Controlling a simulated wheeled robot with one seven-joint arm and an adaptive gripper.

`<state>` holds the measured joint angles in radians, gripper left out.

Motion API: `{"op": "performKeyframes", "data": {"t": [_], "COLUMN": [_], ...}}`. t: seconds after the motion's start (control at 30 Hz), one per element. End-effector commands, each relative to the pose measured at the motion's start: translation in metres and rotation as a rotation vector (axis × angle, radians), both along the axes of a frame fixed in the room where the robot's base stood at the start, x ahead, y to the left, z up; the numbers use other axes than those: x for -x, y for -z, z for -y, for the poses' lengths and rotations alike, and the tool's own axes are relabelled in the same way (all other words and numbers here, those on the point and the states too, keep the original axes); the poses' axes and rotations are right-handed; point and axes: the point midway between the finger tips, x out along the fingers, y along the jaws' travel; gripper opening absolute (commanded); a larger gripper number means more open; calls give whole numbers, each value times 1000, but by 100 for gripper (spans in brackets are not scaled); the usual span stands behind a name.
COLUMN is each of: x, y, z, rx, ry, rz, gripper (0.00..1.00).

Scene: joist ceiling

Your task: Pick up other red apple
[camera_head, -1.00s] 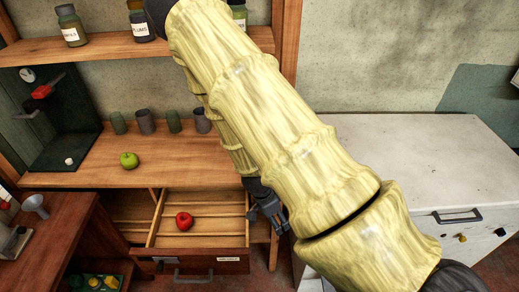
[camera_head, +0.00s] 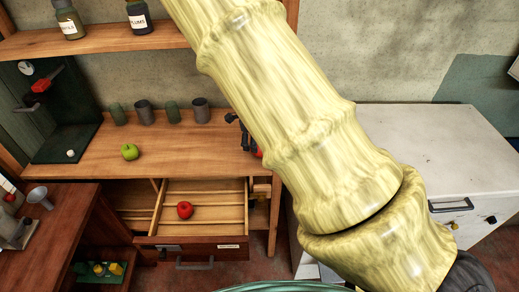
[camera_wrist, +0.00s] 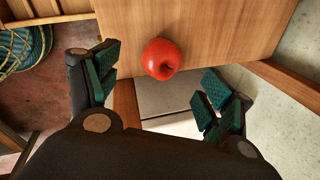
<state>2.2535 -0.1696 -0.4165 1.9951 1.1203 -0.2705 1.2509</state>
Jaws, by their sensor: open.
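A red apple (camera_wrist: 161,59) rests on the wooden counter in the wrist view, beyond and roughly between my fingertips. In the head view only a sliver of red (camera_head: 259,154) shows at the counter's right end; my arm hides the rest. Another red apple (camera_head: 185,210) lies in the open drawer. My gripper (camera_wrist: 160,88) is open and empty, its green-padded fingers on either side and short of the counter apple. In the head view my gripper (camera_head: 241,132) is partly hidden by my arm, over the right end of the counter.
A green apple (camera_head: 130,151) sits on the counter (camera_head: 180,165), with several cups behind it. The open drawer (camera_head: 215,240) juts out below. A white cabinet (camera_head: 425,140) stands right, and a shelf with jars (camera_head: 100,38) runs above.

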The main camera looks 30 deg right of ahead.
Motion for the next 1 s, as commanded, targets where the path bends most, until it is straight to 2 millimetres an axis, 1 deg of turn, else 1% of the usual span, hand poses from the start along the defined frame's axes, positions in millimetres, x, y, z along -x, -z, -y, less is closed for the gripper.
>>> {"op": "performKeyframes", "data": {"t": [0.03, 0.2, 0.47, 0.8, 1.0], "x": [-1, -4, -6, -11, -14], "y": [7, 24, 35, 70, 78], "z": [2, 5, 9, 19, 21], "rx": [-2, -1, -1, -1, 0], "ry": [0, -1, -2, -1, -2], "rz": [-2, -1, -2, -2, 0], "gripper": [81, 81, 81, 81, 81]}}
